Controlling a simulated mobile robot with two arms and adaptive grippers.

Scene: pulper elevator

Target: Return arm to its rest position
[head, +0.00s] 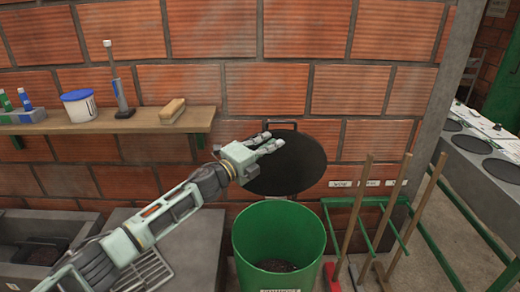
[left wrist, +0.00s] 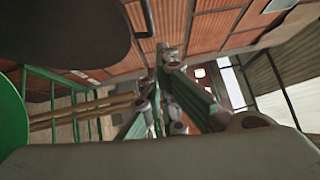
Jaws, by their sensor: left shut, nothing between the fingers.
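My left arm (head: 162,218) reaches in from the lower left of the head view and extends up and to the right. My left gripper (head: 268,143) is at its end, in front of the left part of a round black disc (head: 298,165) at the brick wall. It is shut and empty. I cannot tell whether it touches the disc. In the left wrist view my left gripper (left wrist: 165,62) shows in the middle with its fingers together. My right arm and right gripper are not in view.
A green bin (head: 279,228) with dark material inside stands below the disc. A wooden shelf (head: 150,122) with a white tub, a brush and bottles is on the wall at left. Long-handled tools (head: 355,207) lean in a green rack at right. A counter (head: 480,160) stands far right.

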